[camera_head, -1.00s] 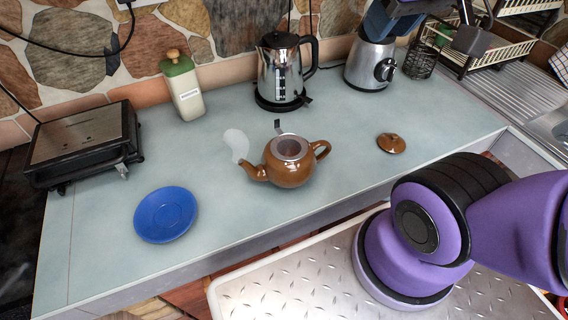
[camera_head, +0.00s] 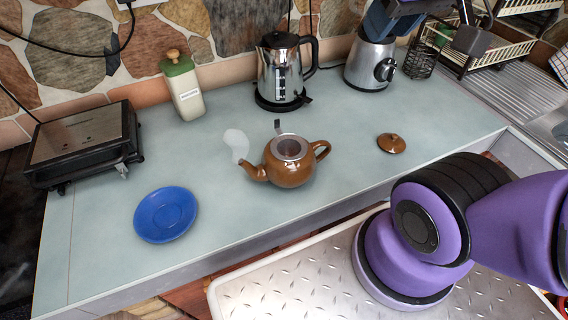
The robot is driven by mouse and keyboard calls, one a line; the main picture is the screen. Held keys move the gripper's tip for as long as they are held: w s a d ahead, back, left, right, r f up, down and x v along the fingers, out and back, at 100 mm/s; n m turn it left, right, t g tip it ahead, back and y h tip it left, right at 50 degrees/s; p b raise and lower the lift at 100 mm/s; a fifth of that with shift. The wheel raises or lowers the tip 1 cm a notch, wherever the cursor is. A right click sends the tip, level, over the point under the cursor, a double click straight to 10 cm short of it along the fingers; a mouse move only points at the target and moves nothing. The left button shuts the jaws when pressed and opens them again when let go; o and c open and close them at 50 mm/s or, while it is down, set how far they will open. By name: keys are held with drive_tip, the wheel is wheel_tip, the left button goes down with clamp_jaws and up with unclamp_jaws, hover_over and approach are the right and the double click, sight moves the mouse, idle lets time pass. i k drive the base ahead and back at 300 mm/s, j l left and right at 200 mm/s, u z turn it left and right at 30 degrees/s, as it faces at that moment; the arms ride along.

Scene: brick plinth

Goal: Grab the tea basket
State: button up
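A brown teapot (camera_head: 291,173) stands on the counter without its lid, with pale steam at its spout. The tea basket (camera_head: 289,149) sits in its open mouth; its metal rim shows and a small tab sticks up at the back. The body of the basket is hidden inside the pot. The brown lid (camera_head: 391,143) lies on the counter to the right. Dark grey parts at the top right edge, in front of the blender, look like the end of my arm, far from the basket. I cannot make out the fingers of my gripper (camera_head: 440,22) or their opening.
A blue saucer (camera_head: 166,214) lies at the front left. A grill (camera_head: 84,146), a green-topped bottle (camera_head: 184,90), a kettle (camera_head: 281,74) and a blender (camera_head: 370,66) stand along the back. A dish rack (camera_head: 487,48) stands at right. The counter around the teapot is clear.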

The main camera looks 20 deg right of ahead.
sight(283, 144)
drive_tip(key=k+u, duration=0.15)
drive_tip(key=u, duration=0.2)
drive_tip(key=k+j+u, duration=0.1)
drive_tip(key=u, duration=0.25)
drive_tip(key=k+j+u, duration=0.1)
drive_tip(key=u, duration=0.25)
